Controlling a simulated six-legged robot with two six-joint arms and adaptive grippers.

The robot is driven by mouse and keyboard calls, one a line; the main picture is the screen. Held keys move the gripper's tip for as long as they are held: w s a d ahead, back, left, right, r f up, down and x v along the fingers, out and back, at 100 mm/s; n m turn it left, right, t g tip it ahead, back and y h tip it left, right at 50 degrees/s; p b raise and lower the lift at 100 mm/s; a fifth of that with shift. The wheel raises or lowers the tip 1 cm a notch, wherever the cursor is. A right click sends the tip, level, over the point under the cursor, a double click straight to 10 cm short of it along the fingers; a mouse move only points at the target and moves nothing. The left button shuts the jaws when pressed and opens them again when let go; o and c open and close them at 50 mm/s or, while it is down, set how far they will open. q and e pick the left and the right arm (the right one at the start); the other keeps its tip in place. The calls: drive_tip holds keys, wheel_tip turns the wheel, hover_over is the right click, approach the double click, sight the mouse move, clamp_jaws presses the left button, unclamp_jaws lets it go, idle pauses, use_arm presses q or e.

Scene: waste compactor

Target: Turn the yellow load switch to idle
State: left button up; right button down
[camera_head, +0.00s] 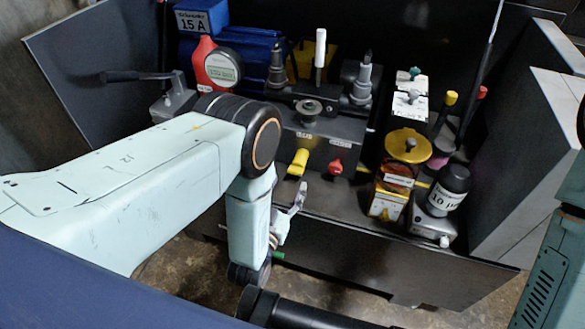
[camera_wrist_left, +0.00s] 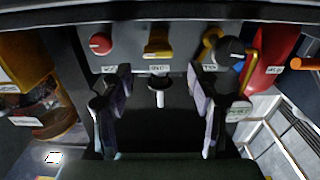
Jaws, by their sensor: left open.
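The yellow load switch (camera_head: 298,162) is a small yellow handle on the front of the dark grey control block, left of a red knob (camera_head: 336,166). In the left wrist view the yellow switch (camera_wrist_left: 157,41) is at top centre, with a pale label below it; the label is too small to read. My left gripper (camera_head: 292,205) is below and in front of the switch, apart from it. In the left wrist view its two fingers (camera_wrist_left: 160,88) are spread with nothing held between them. The switch lies beyond the fingertips, between their lines. My right gripper is not seen.
A yellow-lidded container (camera_head: 407,146) and a grey part with a black knob (camera_head: 454,180) stand at right. A red gauge (camera_head: 217,66) and a black lever (camera_head: 135,76) are at left. A white-tipped lever (camera_head: 320,48) rises behind the block.

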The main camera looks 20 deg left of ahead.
sight(294, 172)
use_arm(q)
drive_tip(key=w, duration=0.1)
drive_tip(key=w+b, duration=0.1)
drive_tip(key=w, duration=0.1)
drive_tip(key=w+b, duration=0.1)
drive_tip(key=w, duration=0.1)
drive_tip(key=shift+w+d+f, duration=0.15)
drive_tip(key=shift+d, duration=0.1)
drive_tip(key=shift+w, duration=0.7)
drive_tip(key=shift+c, duration=0.4)
drive_tip(key=c, duration=1.1)
